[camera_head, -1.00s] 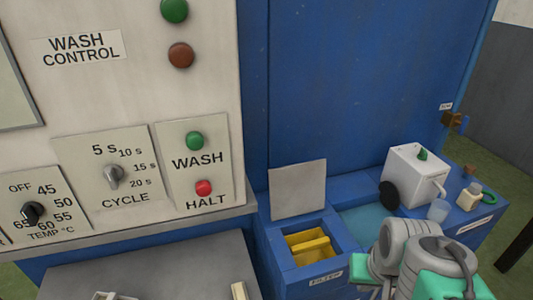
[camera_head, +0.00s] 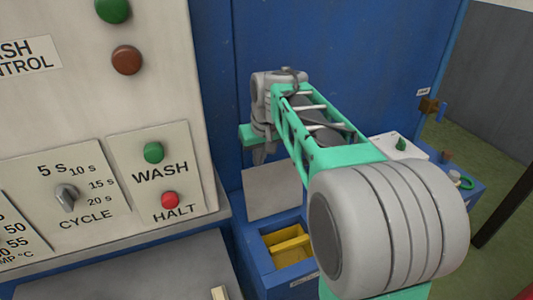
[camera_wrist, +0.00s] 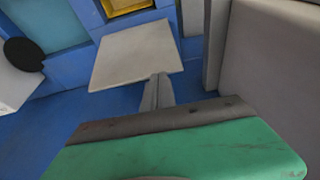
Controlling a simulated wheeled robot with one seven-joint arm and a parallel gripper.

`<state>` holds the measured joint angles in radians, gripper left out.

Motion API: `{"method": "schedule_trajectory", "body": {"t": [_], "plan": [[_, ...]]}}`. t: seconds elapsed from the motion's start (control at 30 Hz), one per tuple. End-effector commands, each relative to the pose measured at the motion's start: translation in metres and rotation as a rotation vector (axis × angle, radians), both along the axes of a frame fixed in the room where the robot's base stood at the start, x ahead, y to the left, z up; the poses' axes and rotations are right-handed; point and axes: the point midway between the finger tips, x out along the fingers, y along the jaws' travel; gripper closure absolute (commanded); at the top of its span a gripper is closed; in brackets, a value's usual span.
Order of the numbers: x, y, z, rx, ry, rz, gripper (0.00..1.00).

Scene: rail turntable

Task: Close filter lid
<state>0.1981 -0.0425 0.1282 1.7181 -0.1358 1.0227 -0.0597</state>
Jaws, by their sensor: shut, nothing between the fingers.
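The filter lid (camera_head: 272,190) is a flat grey square plate standing open, upright against the blue wall behind the filter box. It also shows in the wrist view (camera_wrist: 136,54). The filter box (camera_head: 262,267) is blue, with a yellow filter (camera_head: 291,246) inside its open top; part of the yellow shows at the top of the wrist view. My gripper (camera_head: 259,158) is shut and empty. It points down by the lid's upper edge in the head view. In the wrist view its fingers (camera_wrist: 158,92) overlap the lid's near edge; I cannot tell whether they touch.
The wash control panel (camera_head: 100,130) stands to the left, close to the gripper. A white box with a green knob (camera_head: 398,146) sits on the blue bench to the right, partly behind my arm. A round black disc (camera_wrist: 24,54) shows in the wrist view.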

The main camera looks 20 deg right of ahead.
Motion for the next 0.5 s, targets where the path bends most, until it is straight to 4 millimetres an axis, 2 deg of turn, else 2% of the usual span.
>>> {"method": "schedule_trajectory", "body": {"t": [0.03,0.1,0.2,0.37,0.5], "plan": [[0.028,-0.020,0.006,-0.001,-0.002,-0.007,1.00],[0.056,-0.042,0.009,-0.005,-0.008,-0.007,1.00],[0.080,-0.063,0.010,-0.010,-0.016,-0.006,1.00],[0.091,-0.073,0.004,-0.012,-0.020,-0.005,1.00],[0.098,-0.072,-0.017,-0.011,-0.018,-0.005,1.00]]}}
